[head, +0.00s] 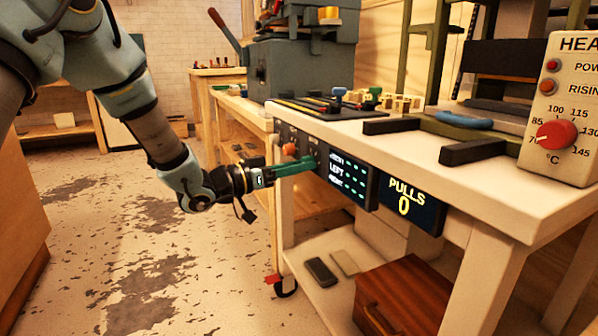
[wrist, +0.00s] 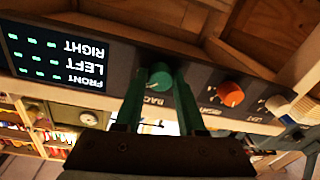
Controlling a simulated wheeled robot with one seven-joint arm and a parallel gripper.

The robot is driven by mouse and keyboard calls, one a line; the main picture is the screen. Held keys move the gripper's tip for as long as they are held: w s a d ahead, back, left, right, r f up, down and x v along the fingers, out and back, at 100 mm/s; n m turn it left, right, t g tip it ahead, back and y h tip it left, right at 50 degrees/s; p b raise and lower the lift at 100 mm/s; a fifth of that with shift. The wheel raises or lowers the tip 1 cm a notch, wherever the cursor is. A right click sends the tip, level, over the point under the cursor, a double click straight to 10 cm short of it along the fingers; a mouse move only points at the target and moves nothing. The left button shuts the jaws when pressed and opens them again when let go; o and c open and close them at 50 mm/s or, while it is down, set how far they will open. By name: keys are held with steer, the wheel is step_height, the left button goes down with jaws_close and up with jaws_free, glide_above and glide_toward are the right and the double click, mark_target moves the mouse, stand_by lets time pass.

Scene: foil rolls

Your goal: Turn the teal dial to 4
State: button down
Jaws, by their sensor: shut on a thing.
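The teal dial (wrist: 160,75) is on the dark front panel of the workbench, seen upside down in the wrist view. My gripper (wrist: 159,80) has its two green fingers on either side of the dial and is shut on it. In the head view my gripper (head: 309,163) reaches the panel from the left, and its fingers hide most of the dial. The number that the dial points to cannot be read.
An orange dial (wrist: 230,94) and a pale dial (wrist: 277,104) sit beside it on the panel. A display (head: 348,180) with rows of green marks is to the right, then a "PULLS 0" display (head: 405,200). The bench top (head: 400,145) overhangs the panel.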

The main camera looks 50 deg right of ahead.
steer(key=shift+f+m+b, duration=0.1)
steer(key=shift+m+b, duration=1.15)
steer(key=shift+m, duration=1.05)
steer(key=c, duration=0.5)
jaws_free()
steer(key=shift+w, duration=0.1)
steer(key=p+v, duration=0.1)
steer(key=v, duration=0.9)
steer(key=shift+w+a+f+p, duration=0.1)
steer(key=shift+w+a+p, duration=0.1)
steer(key=shift+a+p, duration=0.15)
